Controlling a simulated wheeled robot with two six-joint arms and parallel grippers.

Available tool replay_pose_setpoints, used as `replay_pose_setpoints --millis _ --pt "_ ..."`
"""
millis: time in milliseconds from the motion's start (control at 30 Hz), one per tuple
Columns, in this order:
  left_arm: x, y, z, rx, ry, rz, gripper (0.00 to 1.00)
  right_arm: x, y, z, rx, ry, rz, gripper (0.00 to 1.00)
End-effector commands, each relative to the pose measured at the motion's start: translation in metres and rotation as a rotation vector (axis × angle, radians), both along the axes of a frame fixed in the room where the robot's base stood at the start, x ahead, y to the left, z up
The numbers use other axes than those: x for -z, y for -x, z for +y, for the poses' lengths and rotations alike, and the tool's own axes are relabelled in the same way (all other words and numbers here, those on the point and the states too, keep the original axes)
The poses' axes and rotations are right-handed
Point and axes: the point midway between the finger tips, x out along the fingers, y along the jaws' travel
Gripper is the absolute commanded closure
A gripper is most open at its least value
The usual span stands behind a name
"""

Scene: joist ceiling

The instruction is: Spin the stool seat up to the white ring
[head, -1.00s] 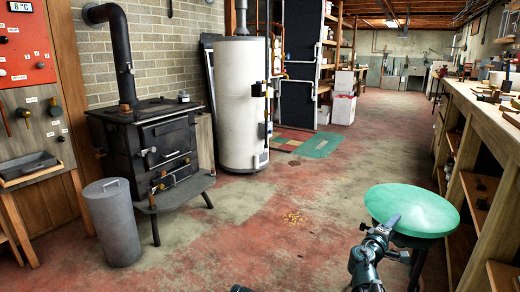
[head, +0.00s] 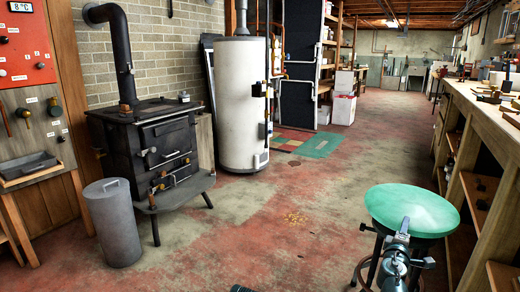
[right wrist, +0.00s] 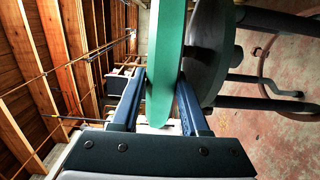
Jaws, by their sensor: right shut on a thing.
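The stool has a round green seat (head: 412,205) on dark legs, at the lower right of the head view. My right gripper (head: 404,226) is at the seat's near rim. In the right wrist view the green seat (right wrist: 166,55) stands edge-on between the two blue fingers of the right gripper (right wrist: 163,88), which is shut on it. A dark disc (right wrist: 208,50) and the dark legs show beside the seat there. I cannot make out the white ring in either view. Only a small dark tip, perhaps my left gripper (head: 240,288), shows at the head view's bottom edge.
A long workbench (head: 490,115) runs close along the stool's right side. A black stove (head: 160,150), a grey bin (head: 112,222) and a white water heater (head: 241,105) stand at left. Yellow bits (head: 296,217) lie on the floor. The middle floor is otherwise clear.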

Motion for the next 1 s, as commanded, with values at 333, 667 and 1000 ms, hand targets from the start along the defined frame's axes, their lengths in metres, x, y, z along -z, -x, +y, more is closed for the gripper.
replay_pose_setpoints --millis 333,667,1000 --pt "-0.001 0.0 0.0 0.0 0.0 0.0 0.32 -0.001 0.014 -0.027 -0.172 0.0 0.0 1.0" --pt "-0.001 0.0 0.0 0.0 0.0 0.0 0.32 -0.001 0.015 -0.028 -0.204 0.0 0.0 1.0" --pt "-0.001 0.0 0.0 0.0 0.0 0.0 0.32 -0.001 0.015 -0.027 -0.205 0.0 0.0 0.0"
